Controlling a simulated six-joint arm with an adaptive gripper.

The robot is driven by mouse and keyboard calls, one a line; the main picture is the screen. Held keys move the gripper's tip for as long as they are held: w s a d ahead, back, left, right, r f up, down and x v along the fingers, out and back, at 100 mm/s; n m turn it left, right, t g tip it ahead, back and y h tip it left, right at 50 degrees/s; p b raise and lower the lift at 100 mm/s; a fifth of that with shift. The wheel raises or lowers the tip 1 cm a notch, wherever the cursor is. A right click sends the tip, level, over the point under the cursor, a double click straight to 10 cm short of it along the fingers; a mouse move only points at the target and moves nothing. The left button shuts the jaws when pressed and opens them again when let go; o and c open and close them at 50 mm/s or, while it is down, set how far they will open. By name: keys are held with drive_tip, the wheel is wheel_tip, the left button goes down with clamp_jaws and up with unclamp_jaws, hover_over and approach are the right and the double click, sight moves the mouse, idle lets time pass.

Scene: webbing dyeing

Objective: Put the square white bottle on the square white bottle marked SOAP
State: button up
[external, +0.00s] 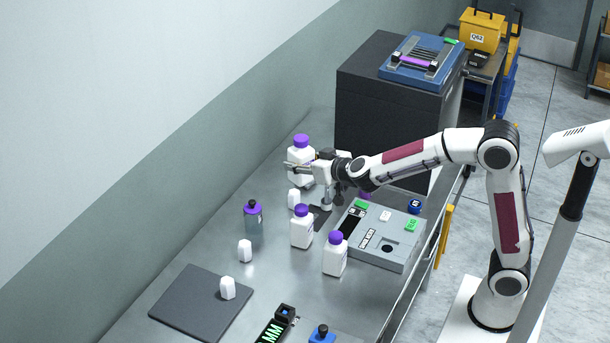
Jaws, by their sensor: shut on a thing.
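My gripper (304,168) is at the back of the metal bench, shut on a white bottle with a purple cap (299,178). The bottle is upright; I cannot tell whether its base is clear of the bench. Two similar white bottles with purple caps stand nearer the middle, one at the left (301,233) and one at the right (335,261). No SOAP marking is readable on any bottle, and their square shape is hard to judge at this size.
A grey box with a round hole (402,256) sits right of the bottles. A grey-blue bottle (253,225) and small white pieces (244,251) stand at left. A dark mat (190,305) lies in front. A black cabinet (370,85) stands behind.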

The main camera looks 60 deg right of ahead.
hover_over(302, 207)
drive_tip(key=shift+a+f, duration=0.1)
drive_tip(key=shift+f, duration=2.95)
drive_tip(key=shift+f, duration=1.9)
drive_tip(key=shift+f, duration=0.15)
drive_tip(key=o, duration=1.6)
